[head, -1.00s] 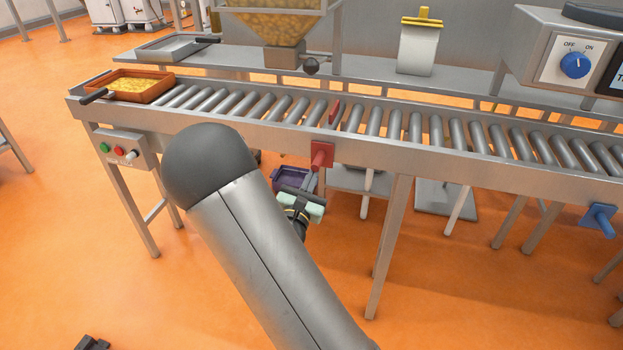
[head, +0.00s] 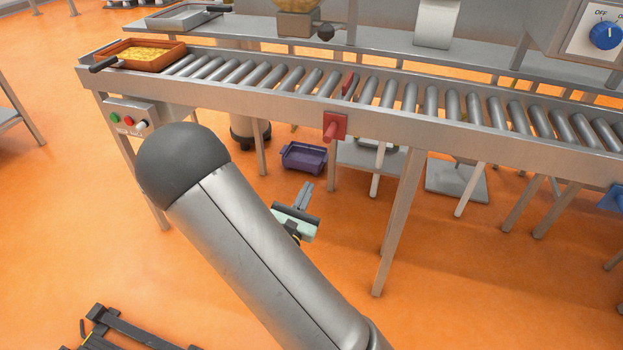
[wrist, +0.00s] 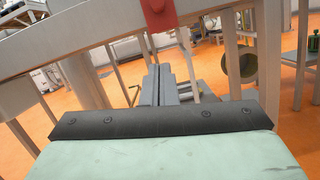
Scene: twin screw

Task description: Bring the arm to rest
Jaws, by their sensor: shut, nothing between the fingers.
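My gripper (head: 304,194) is in front of the roller conveyor, below its frame, with free air around it. Its two fingers are together and hold nothing. In the wrist view the shut fingers (wrist: 157,86) point forward under the conveyor, below a red part. In the head view my arm's large grey link covers part of the floor and the conveyor's left legs.
The roller conveyor (head: 270,85) carries an orange tray (head: 140,55) of yellow pieces at its left end. A red handle (head: 333,126) sticks out from its front rail. A purple crate (head: 304,158) lies beneath. The orange floor (head: 330,275) in front is open.

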